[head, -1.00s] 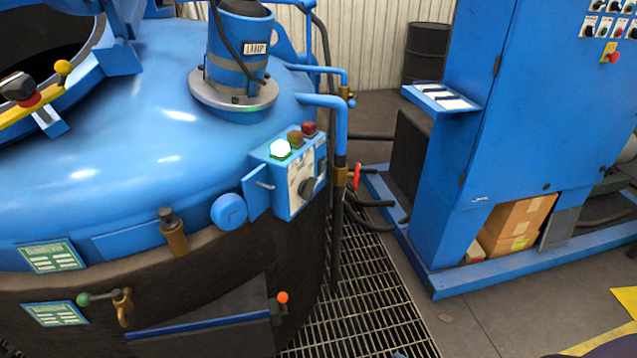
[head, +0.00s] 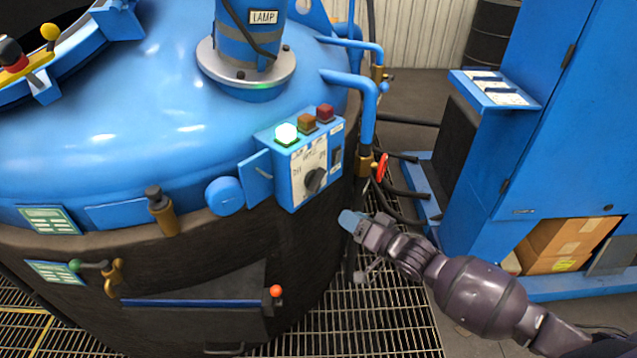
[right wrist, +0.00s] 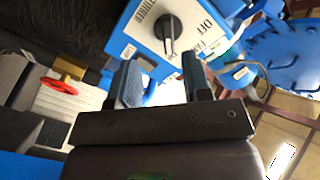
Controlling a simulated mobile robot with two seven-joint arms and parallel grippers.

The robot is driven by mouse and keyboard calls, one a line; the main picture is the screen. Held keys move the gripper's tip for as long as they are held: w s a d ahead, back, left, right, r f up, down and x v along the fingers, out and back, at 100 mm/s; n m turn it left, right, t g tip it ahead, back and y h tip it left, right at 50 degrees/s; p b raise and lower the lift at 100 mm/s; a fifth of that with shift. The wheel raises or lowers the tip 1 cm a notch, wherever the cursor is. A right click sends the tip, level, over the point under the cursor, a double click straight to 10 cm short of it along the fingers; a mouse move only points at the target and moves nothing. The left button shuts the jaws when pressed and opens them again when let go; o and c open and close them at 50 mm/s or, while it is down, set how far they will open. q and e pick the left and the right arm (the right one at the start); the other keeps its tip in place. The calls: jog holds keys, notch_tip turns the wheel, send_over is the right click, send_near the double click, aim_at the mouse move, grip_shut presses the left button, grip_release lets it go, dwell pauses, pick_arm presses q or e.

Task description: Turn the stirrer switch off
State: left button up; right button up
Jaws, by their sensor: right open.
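The stirrer switch is a black rotary knob (head: 315,180) on the white face plate of a blue control box (head: 291,190), on the side of the blue furnace. In the right wrist view the knob (right wrist: 168,32) stands beyond my fingertips, with an OFF label to its right. Its grip bar runs roughly up and down there; which end points is hard to tell. My right gripper (head: 350,220) is open and empty, below and right of the box. In the right wrist view my gripper (right wrist: 160,78) has its fingers apart, not touching the knob. My left gripper is not in view.
A lit green lamp (head: 286,134), an amber one (head: 307,123) and a red one (head: 325,113) sit on the box top. A pipe with a red valve handle (head: 382,167) stands close right of the box. A blue cabinet (head: 545,130) stands farther right. Floor grating (head: 375,330) lies below.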

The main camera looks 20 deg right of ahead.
aim_at(321, 184)
jog(key=shift+y, duration=0.4)
jog(key=w+a, duration=0.1)
jog(key=w, duration=0.3)
jog(key=w+a+r+b, duration=0.1)
jog(key=w+a, duration=0.1)
jog(key=w, duration=0.2)
jog(key=w+a+r, duration=0.1)
jog(key=w, duration=0.3)
jog(key=shift+w+a+r, duration=0.15)
jog(key=shift+a+r, duration=0.05)
jog(key=shift+a, duration=0.1)
grip_shut()
